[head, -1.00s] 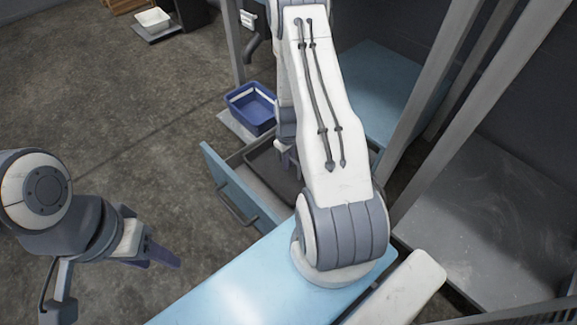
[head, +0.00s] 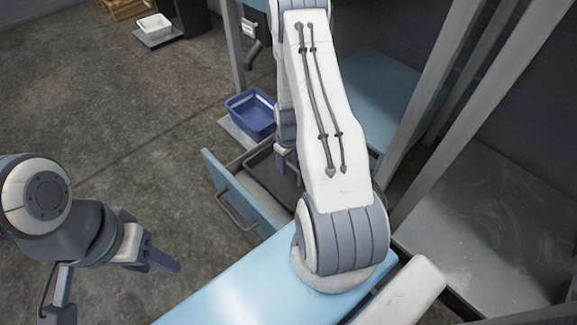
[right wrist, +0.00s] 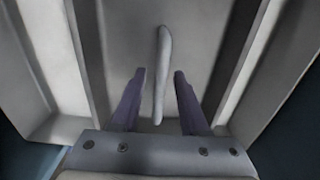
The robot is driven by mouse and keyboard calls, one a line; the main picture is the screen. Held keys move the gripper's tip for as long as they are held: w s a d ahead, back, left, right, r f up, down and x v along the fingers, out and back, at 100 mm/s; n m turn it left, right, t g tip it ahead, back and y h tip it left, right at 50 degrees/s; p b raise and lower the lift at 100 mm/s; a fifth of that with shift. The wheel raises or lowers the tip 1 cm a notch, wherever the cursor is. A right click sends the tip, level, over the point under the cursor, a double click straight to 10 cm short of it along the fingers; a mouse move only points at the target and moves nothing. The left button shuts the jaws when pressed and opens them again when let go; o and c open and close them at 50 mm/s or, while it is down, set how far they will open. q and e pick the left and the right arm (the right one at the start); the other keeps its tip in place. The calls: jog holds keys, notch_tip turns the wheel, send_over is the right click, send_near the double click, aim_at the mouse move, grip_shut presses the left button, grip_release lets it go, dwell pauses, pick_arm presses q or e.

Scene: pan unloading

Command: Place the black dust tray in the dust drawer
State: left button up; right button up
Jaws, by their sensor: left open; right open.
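The dust drawer (head: 222,176) is pulled out, light blue at the front with a grey handle. The black dust tray (head: 262,156) sits inside it, partly hidden behind my right arm. My right gripper (head: 284,160) is low over the tray, mostly hidden by the arm. In the right wrist view, the right gripper (right wrist: 158,88) is open, with a finger on each side of a pale raised bar (right wrist: 163,60) on the tray. Whether the fingers touch the bar cannot be told. My left gripper (head: 165,262) is open and empty above the floor at left.
A light blue surface (head: 225,290) lies in front. Grey metal posts (head: 445,110) rise at right. A white tub (head: 154,25) is far back left. The floor at left is clear.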

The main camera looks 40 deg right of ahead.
notch_tip(320, 180, up, 10)
jog(key=p, duration=0.6)
jog(key=shift+r, duration=0.25)
jog(key=s+a+r+n, duration=0.1)
jog(key=a+r+n, duration=0.1)
jog(key=a+r, duration=0.8)
jog(key=s+a+r+n, duration=0.1)
jog(key=a+r+n, duration=0.1)
jog(key=a+r, duration=0.8)
jog(key=s+a+r+n, duration=0.1)
jog(key=s+a+r, duration=0.2)
jog(key=s+a, duration=0.2)
jog(key=s+a+r+n+y, duration=0.1)
jog(key=s+a+r, duration=0.2)
jog(key=s+a, duration=0.3)
jog(key=s, duration=0.5)
jog(key=shift+s+r, duration=0.2)
notch_tip(320, 180, up, 48)
jog(key=p, duration=4.7)
jog(key=shift+f, duration=0.2)
